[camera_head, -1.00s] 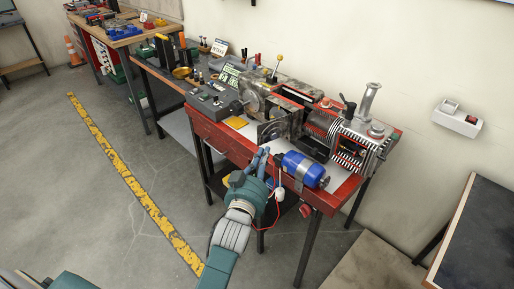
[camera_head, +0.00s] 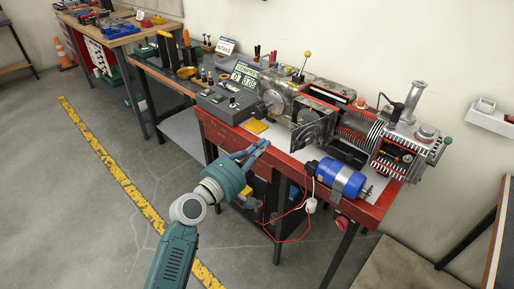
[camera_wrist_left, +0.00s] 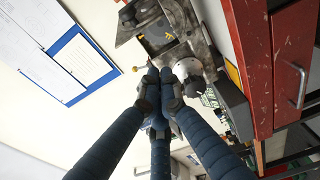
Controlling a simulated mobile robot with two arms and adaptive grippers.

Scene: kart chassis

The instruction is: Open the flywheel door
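The kart engine stands on a red workbench. In the head view a dark flat plate (camera_head: 306,136), which looks like the flywheel door, stands upright at the engine's front, at an angle to it. Its hinge and latch are too small to tell. My left gripper (camera_head: 264,145) is left of the plate, above the bench's front edge, apart from it. In the left wrist view its blue fingers (camera_wrist_left: 163,78) come together at the tips, with nothing clearly between them. Grey metal engine parts (camera_wrist_left: 195,75) show just beyond the tips. My right gripper is not in view.
A blue cylinder (camera_head: 341,178) in a metal clamp lies on the bench's front right, with red wires hanging below. A grey control box (camera_head: 226,103) and a green-lettered sign (camera_head: 244,74) stand left of the engine. The floor (camera_head: 100,215) at the left is clear.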

